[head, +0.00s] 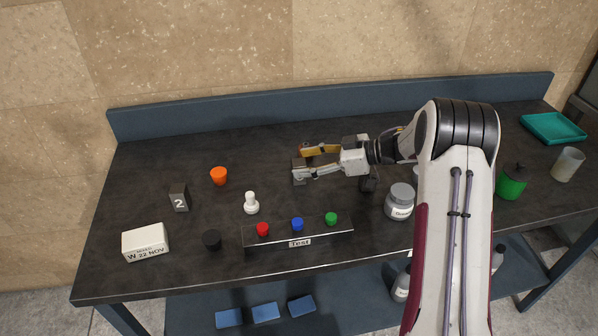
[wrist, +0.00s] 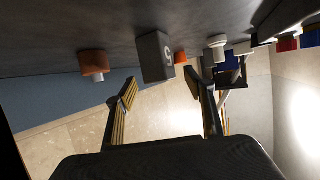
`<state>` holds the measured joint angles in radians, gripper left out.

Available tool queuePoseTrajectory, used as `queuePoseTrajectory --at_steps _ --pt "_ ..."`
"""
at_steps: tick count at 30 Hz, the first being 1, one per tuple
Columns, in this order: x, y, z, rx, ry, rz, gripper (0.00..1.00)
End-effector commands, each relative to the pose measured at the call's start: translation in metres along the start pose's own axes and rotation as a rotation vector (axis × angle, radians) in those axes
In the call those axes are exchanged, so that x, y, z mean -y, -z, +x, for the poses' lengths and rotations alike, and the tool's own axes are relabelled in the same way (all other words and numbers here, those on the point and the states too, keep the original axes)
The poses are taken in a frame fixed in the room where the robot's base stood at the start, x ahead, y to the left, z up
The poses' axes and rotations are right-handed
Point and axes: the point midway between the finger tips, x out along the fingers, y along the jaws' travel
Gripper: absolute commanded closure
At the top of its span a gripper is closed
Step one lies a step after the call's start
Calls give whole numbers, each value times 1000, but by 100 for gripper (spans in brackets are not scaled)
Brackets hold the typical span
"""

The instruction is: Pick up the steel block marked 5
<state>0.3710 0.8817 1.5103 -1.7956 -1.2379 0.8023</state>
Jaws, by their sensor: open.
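A dark grey steel block (head: 298,173) stands on the bench at the fingertips of my gripper (head: 304,163) in the head view, partly hidden by a finger. In the wrist view the grey block (wrist: 153,58) appears upside down, ahead of and between the two fingers of my gripper (wrist: 164,88). A pale mark shows on its face, too small to read surely. My gripper is open, with nothing held between its fingers. Another dark block marked 2 (head: 179,198) stands further left.
An orange cup (head: 219,176), a white piece (head: 251,203) and a dark knob (head: 212,240) stand to the left. A Test panel (head: 300,243) with red, blue and green buttons is in front. A grey jar (head: 399,203) is near my arm. An orange item (wrist: 94,64) is close beside the block.

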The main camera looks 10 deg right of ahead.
Motion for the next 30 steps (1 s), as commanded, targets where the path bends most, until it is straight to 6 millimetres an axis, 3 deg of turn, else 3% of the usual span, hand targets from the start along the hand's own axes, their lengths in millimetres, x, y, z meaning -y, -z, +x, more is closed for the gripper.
queuePoseTrajectory --at_steps 2,8,23,30 --pt "0 0 0 0 0 0 49" --pt "0 0 0 0 0 0 100" --pt "0 3 -1 -3 -1 -2 100" --pt "-1 16 -6 -4 -2 -4 100"
